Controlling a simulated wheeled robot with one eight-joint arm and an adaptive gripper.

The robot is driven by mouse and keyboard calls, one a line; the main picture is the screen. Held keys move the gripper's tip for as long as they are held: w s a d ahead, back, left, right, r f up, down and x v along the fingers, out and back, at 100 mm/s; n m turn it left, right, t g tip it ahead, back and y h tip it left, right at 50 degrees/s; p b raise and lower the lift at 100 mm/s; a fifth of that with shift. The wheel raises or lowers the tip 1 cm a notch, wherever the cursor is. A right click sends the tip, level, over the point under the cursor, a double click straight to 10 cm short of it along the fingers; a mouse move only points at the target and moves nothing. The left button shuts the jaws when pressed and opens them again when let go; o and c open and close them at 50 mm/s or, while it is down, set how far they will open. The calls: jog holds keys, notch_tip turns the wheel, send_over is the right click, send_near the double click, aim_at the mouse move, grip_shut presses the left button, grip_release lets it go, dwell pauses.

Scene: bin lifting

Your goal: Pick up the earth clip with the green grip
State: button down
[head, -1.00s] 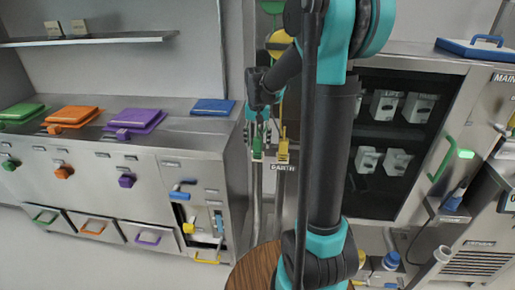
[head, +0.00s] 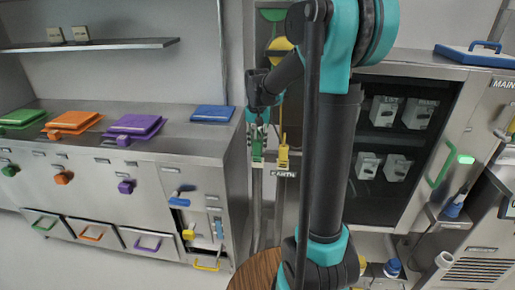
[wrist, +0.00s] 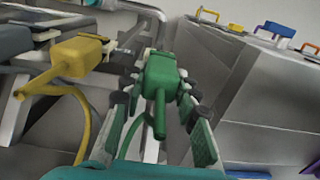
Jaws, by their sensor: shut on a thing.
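The earth clip with the green grip (wrist: 160,80) sits between the fingers of my gripper (wrist: 163,88) in the wrist view. The fingers are shut on it, one pad on each side. In the head view the green clip (head: 257,144) hangs below my gripper (head: 258,127), by the bar with the EARTH label (head: 284,174). A yellow clip (head: 282,154) is just right of it; in the wrist view the yellow clip (wrist: 80,54) is to the left, apart from my fingers. I cannot tell whether the green clip still touches its bar.
A steel counter (head: 180,145) with coloured lids stands to the left. A cabinet with a dark opening (head: 405,135) is to the right, behind my arm. A round wooden top (head: 256,272) is low in front. Yellow and green cables run close by the clips.

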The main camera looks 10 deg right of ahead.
notch_tip(320, 180, up, 19)
jog(key=shift+f, duration=0.2)
jog(key=shift+s, duration=0.1)
dwell(0.3)
